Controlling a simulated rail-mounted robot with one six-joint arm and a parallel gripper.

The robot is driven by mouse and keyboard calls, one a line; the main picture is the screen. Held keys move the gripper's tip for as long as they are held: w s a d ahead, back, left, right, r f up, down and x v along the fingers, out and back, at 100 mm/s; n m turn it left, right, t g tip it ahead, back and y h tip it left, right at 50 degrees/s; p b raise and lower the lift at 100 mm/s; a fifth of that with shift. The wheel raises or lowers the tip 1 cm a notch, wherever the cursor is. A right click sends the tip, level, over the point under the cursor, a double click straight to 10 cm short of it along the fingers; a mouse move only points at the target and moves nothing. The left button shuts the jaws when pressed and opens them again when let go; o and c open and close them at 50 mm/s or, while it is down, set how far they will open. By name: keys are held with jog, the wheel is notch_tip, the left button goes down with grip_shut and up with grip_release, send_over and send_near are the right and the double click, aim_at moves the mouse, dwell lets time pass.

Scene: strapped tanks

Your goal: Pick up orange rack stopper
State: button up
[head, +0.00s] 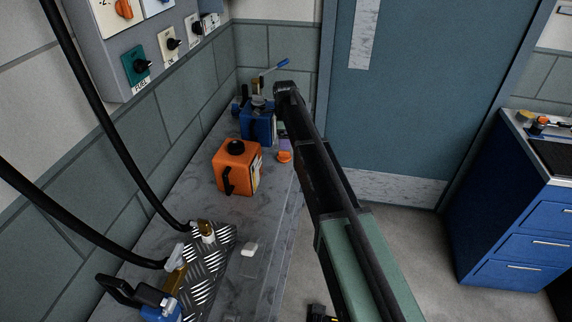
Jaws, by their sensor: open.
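A small orange piece (285,156), which looks like the orange rack stopper, is at the right edge of the grey bench, just right of the orange tank. It is small in the head view, so its exact shape and what it sits in are unclear. My arm reaches up from the lower right, and its dark far end is above and to the right of the blue tank. I cannot make out my gripper's fingers. Nothing held shows.
An orange tank (235,168) and a blue tank (257,126) stand on the grey bench (195,180). Black hoses hang at the left. Tread plate (208,265) and fittings lie nearer. A wall panel (150,50) overhangs the left. A blue cabinet (515,235) stands right.

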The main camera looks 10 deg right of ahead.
aim_at(285, 152)
jog(key=shift+w+m, duration=0.8)
jog(key=shift+m, duration=0.2)
notch_tip(285, 152, down, 11)
jog(key=b, duration=1.1)
jog(key=shift+d+f, duration=0.15)
jog(key=shift+f, duration=0.05)
jog(key=shift+r, duration=0.25)
jog(key=c, duration=1)
